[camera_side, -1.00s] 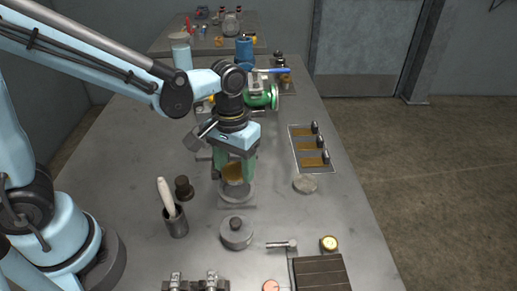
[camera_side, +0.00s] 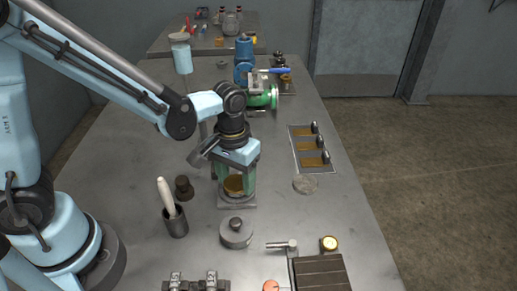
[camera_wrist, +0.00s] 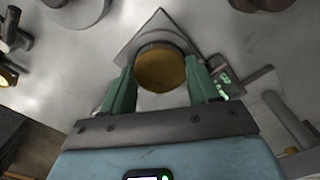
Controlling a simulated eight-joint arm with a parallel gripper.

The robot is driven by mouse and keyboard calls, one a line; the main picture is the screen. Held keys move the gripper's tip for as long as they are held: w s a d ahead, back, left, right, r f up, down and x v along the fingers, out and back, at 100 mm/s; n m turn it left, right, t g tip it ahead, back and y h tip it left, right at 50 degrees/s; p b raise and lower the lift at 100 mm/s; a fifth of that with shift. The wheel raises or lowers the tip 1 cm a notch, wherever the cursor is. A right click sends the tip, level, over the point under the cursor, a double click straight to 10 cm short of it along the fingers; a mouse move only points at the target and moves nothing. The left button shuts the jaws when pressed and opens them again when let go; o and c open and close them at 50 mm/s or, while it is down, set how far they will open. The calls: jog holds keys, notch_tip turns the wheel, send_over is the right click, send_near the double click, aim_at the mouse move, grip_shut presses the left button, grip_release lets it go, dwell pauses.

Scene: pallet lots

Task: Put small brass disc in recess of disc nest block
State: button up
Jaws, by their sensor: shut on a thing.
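The small brass disc (camera_side: 233,184) is held flat between the green fingers of my gripper (camera_side: 236,190). The disc nest block (camera_side: 237,203), a grey plate with a round raised part, lies directly under it on the table. In the wrist view, the brass disc (camera_wrist: 161,69) sits between both fingertips of my gripper (camera_wrist: 160,88), over the round part of the nest block (camera_wrist: 140,33). The plate's corner shows beyond it. The disc is at or just above the block's top; I cannot tell if it is seated in the recess, as the disc covers it.
A pale round piece (camera_side: 305,184) and a brass-plated panel (camera_side: 311,150) lie right.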

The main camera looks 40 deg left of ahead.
aim_at(236, 183)
jog(key=o, duration=1.3)
notch_tip(236, 183, up, 13)
jog(key=s+a+f+m+t, duration=0.1)
jog(key=s+a+m+t, duration=0.1)
jog(key=a+t, duration=0.5)
jog(key=shift+s+a+f, duration=0.35)
jog(key=shift+s+a, duration=0.4)
jog(key=shift+s, duration=0.05)
